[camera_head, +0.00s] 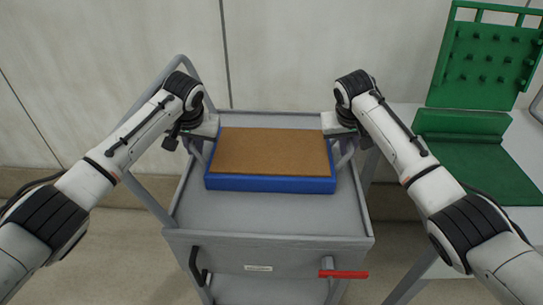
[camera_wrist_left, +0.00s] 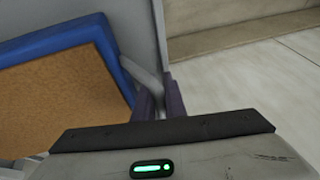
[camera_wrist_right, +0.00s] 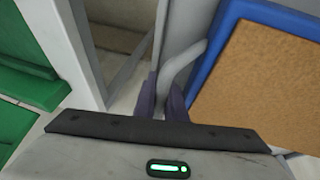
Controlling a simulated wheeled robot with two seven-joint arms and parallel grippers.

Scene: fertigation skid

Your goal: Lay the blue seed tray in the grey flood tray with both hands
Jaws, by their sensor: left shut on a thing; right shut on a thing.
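The blue seed tray (camera_head: 270,185), filled with a flat brown surface, is over the rear part of a grey tray-like cart top (camera_head: 270,215) with a raised rim. I cannot tell whether it rests there or hangs just above. My left gripper (camera_head: 198,143) is at its left side, shut on a grey curved handle (camera_wrist_left: 143,78). My right gripper (camera_head: 349,143) is at its right side, shut on the matching grey handle (camera_wrist_right: 182,62). The seed tray looks about level. Its underside is hidden.
Bare cart top lies in front of the seed tray. A red lever (camera_head: 343,274) and a black handle (camera_head: 194,263) are on the cart's front. A green pegged panel (camera_head: 488,62) and green base (camera_head: 480,165) stand on a pale table at right. A wall is behind.

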